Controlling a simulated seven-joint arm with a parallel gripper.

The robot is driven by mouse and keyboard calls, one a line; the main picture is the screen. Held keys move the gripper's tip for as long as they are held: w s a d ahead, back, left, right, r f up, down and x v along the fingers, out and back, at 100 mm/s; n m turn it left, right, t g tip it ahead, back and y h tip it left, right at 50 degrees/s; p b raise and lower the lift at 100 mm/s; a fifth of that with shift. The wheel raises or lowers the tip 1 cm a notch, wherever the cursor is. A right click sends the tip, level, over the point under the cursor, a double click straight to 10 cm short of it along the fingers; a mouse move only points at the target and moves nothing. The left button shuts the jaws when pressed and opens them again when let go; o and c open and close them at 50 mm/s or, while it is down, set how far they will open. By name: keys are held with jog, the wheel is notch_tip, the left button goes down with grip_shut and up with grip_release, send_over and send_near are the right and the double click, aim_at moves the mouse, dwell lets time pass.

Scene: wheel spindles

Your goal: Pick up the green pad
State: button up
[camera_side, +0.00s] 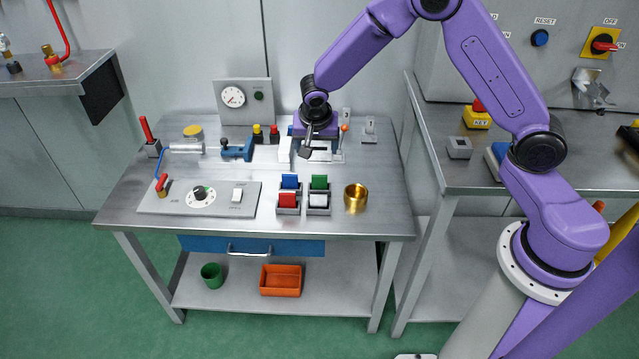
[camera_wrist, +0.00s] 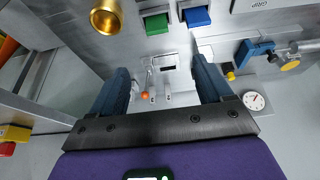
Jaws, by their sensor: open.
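The green pad (camera_side: 319,183) stands in a small grey holder at the front right of the table, in the back right place of a group of coloured pads. It also shows near the top of the wrist view (camera_wrist: 155,23). A blue pad (camera_side: 290,181) is to its left, a red pad (camera_side: 287,200) is front left and a white pad (camera_side: 318,200) is in front of it. My gripper (camera_wrist: 163,78) is open and empty, pointing down, in the side view behind the pads and apart from them. The fingertips are hard to make out in the side view.
A brass cup (camera_side: 356,196) stands right of the pads. A grey panel (camera_side: 218,206) with a dial and switch lies to the left. A lever with an orange knob (camera_wrist: 145,95) is below my gripper. A blue vise-like tool (camera_side: 236,150) stands to the left.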

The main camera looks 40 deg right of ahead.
send_over(319, 176)
jog(key=s+a, duration=0.1)
jog(key=a, duration=0.1)
notch_tip(319, 176, down, 10)
jog(key=shift+s+d+x, duration=0.15)
jog(key=shift+x, duration=1.15)
jog(key=shift+s+d+x, duration=0.15)
jog(key=shift+x, duration=1.2)
jog(key=c, duration=1.2)
